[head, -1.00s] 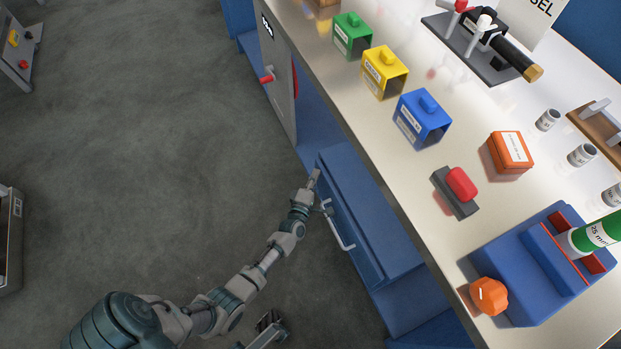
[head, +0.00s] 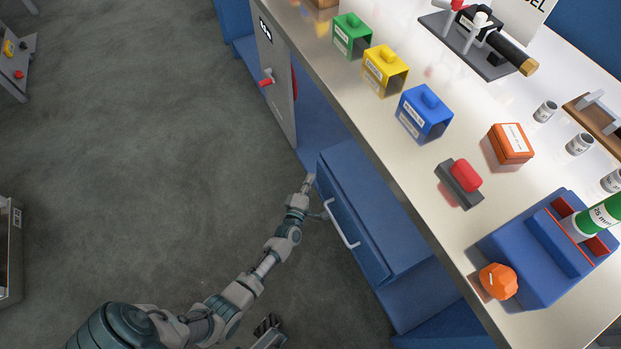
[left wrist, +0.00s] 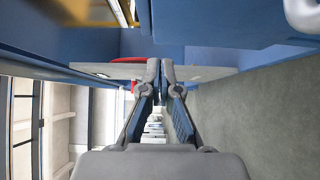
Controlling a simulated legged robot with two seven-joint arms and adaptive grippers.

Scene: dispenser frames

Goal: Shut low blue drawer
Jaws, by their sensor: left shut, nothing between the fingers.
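The low blue drawer (head: 372,210) is under the counter, with its front sticking out past the counter edge. Its pale bar handle (head: 342,224) is on the front face. In the left wrist view a blue panel (left wrist: 225,20) with a pale handle (left wrist: 303,14) fills the upper right. My left gripper (head: 309,182) is at the far end of the drawer front, beside the corner; I cannot tell whether it touches. In the left wrist view its fingers (left wrist: 160,75) are together and empty. My right gripper (head: 268,326) shows partly at the bottom; its jaws are unclear.
The counter (head: 405,185) above carries green (head: 352,36), yellow (head: 385,70) and blue (head: 424,112) boxes, an orange box (head: 511,144) and a blue dispenser (head: 545,255). A grey panel with a red handle (head: 266,80) stands beyond the drawer.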

